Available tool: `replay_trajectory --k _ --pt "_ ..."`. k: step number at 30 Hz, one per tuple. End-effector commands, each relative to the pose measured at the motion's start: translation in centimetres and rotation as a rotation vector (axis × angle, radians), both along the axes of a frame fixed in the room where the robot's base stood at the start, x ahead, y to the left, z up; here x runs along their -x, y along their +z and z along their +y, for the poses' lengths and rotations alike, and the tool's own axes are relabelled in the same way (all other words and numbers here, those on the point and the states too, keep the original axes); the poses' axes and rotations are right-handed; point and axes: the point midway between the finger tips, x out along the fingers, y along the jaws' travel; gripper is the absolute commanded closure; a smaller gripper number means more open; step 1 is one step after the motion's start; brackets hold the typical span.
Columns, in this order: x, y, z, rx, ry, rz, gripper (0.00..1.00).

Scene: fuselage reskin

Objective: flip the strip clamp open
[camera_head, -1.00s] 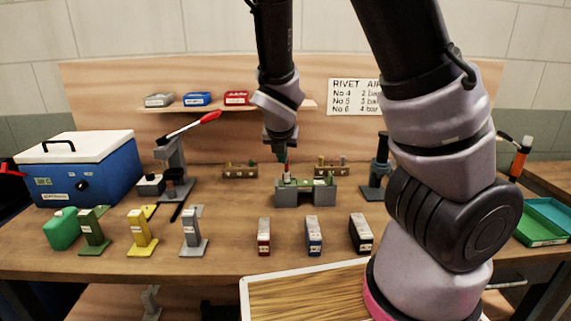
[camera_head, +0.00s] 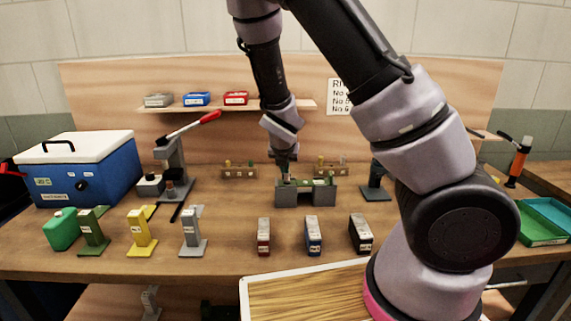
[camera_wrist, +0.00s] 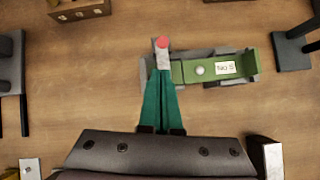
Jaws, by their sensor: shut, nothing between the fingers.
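The grey fixture (camera_head: 305,196) stands mid-bench with a green strip (camera_wrist: 205,71) lying in it. The strip has a white label and a round pale spot. The strip clamp (camera_wrist: 163,58), a pale lever with a red tip, is at the left end of the strip in the wrist view. My gripper (camera_wrist: 161,74) has green fingers shut together, with nothing between them. The fingertips are right at the clamp's near side; I cannot tell whether they touch. In the head view my gripper (camera_head: 284,173) is low over the fixture's left end and hides the clamp.
Small brown racks (camera_head: 239,171) (camera_head: 331,170) stand behind the fixture. A lever press (camera_head: 174,165) is to the left, and a dark post tool (camera_head: 376,178) to the right, partly behind my arm. Several coloured blocks (camera_head: 313,238) line the front. Bare bench surrounds the fixture.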

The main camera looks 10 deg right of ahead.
Motion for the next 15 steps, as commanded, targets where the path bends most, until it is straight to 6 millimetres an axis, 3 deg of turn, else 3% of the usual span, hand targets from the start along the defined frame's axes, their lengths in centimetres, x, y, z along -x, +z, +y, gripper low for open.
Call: replay_trajectory --k 6,15 --pt "-1.4 0.6 -0.6 0.001 0.000 0.001 1.00" --pt "-1.6 0.7 -0.6 0.001 0.002 0.001 1.00"
